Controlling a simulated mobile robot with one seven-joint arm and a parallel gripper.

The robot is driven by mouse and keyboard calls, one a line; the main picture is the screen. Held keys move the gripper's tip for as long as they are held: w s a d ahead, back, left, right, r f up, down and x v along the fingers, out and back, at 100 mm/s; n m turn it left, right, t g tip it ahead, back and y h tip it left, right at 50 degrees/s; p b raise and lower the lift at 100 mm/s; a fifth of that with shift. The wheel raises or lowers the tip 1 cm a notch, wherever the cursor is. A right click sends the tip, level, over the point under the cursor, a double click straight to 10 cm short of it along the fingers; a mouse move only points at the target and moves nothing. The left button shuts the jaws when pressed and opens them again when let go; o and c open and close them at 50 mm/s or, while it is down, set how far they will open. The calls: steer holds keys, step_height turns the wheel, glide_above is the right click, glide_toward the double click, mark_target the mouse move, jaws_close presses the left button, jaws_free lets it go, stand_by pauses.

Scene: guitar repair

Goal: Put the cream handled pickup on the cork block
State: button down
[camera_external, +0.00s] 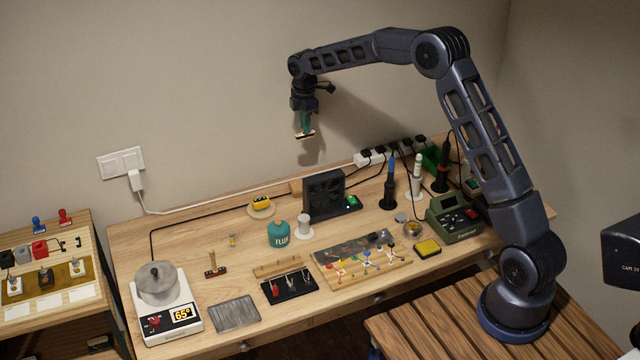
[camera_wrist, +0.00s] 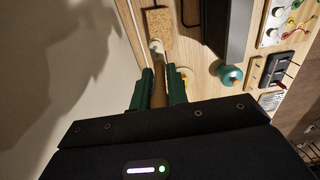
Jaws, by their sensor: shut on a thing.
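My gripper (camera_external: 305,122) hangs high above the back of the bench, its teal fingers pointing down. It is shut on the cream handled pickup (camera_external: 306,135), which hangs below the fingertips, clear of the bench. In the wrist view, the green fingers of my gripper (camera_wrist: 160,88) close on a brown handle (camera_wrist: 158,94); the pale part beyond it is small and partly hidden. The cork block (camera_wrist: 160,27) lies on the bench past the fingertips. In the external view the cork block (camera_external: 296,186) shows only in part at the back edge, left of the black fan.
The black fan (camera_external: 324,194) stands close to the cork block. The teal flux bottle (camera_external: 279,233) and a white spool (camera_external: 303,226) stand in front. A round coaster (camera_external: 261,212) with a yellow item lies left.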

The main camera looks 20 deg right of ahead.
mark_target(305, 137)
step_height(305, 137, down, 18)
steer(key=shift+f, duration=0.15)
stand_by(0.5)
steer(key=shift+f, duration=0.15)
steer(key=c, duration=1.4)
jaws_free()
step_height(305, 137, up, 12)
steer(key=shift+r, duration=0.25)
